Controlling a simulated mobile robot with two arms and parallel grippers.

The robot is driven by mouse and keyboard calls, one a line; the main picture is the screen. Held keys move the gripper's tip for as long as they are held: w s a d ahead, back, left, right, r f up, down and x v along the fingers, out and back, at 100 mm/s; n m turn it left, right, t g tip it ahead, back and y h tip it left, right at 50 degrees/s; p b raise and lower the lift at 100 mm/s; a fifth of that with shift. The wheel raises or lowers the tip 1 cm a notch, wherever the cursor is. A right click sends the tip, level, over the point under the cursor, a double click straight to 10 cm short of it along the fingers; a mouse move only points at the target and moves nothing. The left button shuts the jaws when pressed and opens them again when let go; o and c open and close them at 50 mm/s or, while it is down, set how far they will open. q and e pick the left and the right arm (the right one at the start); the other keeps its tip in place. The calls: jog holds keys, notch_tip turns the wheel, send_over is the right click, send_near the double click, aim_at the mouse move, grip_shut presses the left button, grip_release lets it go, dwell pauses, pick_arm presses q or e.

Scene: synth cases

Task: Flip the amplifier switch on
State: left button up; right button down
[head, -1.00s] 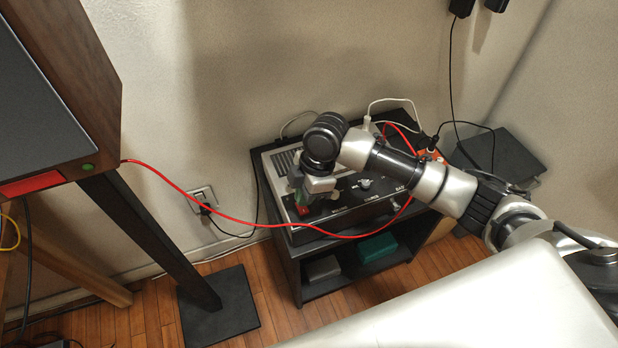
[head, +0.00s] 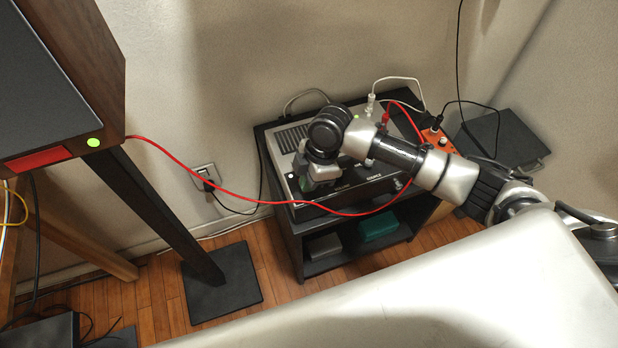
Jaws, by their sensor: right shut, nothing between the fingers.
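The amplifier (head: 292,139), with a vented silver top and a black front panel, sits on a dark shelf unit against the wall. My right gripper (head: 308,188) is shut at the left part of its front panel, with nothing seen between the fingers. The gripper and wrist cover that part of the panel, and I cannot make out the switch behind them. A small green patch shows beside the fingers. The speaker (head: 110,70) at the left has a brightly lit green light (head: 93,142). My left gripper is not in view.
A red cable (head: 230,192) sags from the speaker across the amplifier's front. An orange box (head: 437,140) with plugs stands at the right of the shelf unit (head: 290,240). A black speaker stand (head: 170,220) is at the left. A pale surface fills the lower right.

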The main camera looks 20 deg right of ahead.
jog(key=shift+w, duration=0.1)
jog(key=shift+w+r, duration=0.25)
jog(key=shift+w, duration=0.45)
jog(key=shift+r+p, duration=0.2)
jog(key=shift+p, duration=0.25)
jog(key=r+p, duration=0.2)
jog(key=p, duration=0.1)
jog(key=r+p, duration=0.1)
jog(key=r, duration=0.1)
jog(key=shift+s+p, duration=0.25)
jog(key=shift+p, duration=0.15)
jog(key=s+v, duration=0.2)
jog(key=v, duration=0.7)
jog(key=shift+r, duration=0.2)
jog(key=shift+s+d, duration=0.15)
